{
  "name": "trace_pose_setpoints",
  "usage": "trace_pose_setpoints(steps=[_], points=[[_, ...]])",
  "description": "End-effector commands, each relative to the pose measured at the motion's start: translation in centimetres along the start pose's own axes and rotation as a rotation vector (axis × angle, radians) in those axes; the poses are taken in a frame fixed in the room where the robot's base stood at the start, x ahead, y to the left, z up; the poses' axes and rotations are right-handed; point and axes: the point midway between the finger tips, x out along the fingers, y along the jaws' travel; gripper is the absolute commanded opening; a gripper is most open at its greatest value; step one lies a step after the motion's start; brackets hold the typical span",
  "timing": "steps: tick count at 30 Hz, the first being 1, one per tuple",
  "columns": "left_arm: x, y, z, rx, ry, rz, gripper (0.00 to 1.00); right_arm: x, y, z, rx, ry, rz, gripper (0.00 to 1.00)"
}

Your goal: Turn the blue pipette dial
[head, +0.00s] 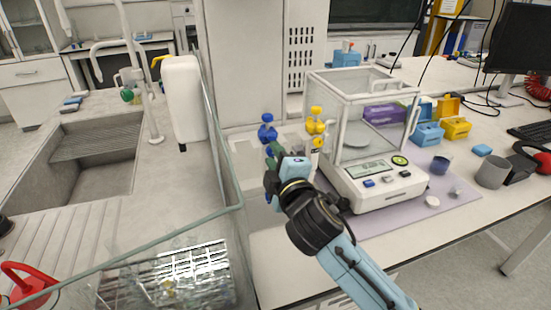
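A blue-topped item (267,131), possibly the blue pipette, stands at the back of the bench, left of a similar yellow-topped one (315,121). A green-topped one (273,149) is just in front of it, partly hidden by my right gripper. I cannot make out a dial on the blue item. My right gripper (279,168) reaches in from the lower right, in front of and below these tops. Its fingers are small and seen from behind, so their opening is unclear. My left gripper is out of view.
A balance (378,185) with a glass draft shield stands close right of my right arm. A glass panel edge (228,190) runs on the left, beside the sink (95,150). A grey cup (492,172) and blue and yellow boxes (427,134) stand further right.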

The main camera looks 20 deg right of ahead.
Motion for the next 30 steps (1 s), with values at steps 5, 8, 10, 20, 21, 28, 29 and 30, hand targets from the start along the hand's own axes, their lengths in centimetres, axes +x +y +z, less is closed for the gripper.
trace_pose_setpoints(steps=[5,8,10,20,21,28,29,30], points=[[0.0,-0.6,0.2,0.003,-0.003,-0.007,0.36,0.0,0.0,0.0,0.001,0.0,0.0,0.3],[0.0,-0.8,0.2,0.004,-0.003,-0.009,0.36,0.0,0.0,0.0,0.001,0.0,0.0,0.23],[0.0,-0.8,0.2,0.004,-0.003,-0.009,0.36,0.0,0.0,0.0,0.001,0.0,0.0,0.14],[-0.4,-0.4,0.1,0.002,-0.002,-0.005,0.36,0.0,0.1,0.0,-0.016,0.0,-0.002,0.0],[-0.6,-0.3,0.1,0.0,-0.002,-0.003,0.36,0.0,0.1,0.0,-0.027,0.0,-0.002,0.0],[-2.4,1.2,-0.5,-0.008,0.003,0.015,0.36,0.0,0.3,-0.1,-0.145,0.0,-0.004,0.0],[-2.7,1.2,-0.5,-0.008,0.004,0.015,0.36,0.0,0.3,-0.1,-0.165,0.0,-0.004,0.0],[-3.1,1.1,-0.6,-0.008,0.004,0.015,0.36,0.0,0.3,-0.1,-0.195,0.0,-0.004,0.0]])
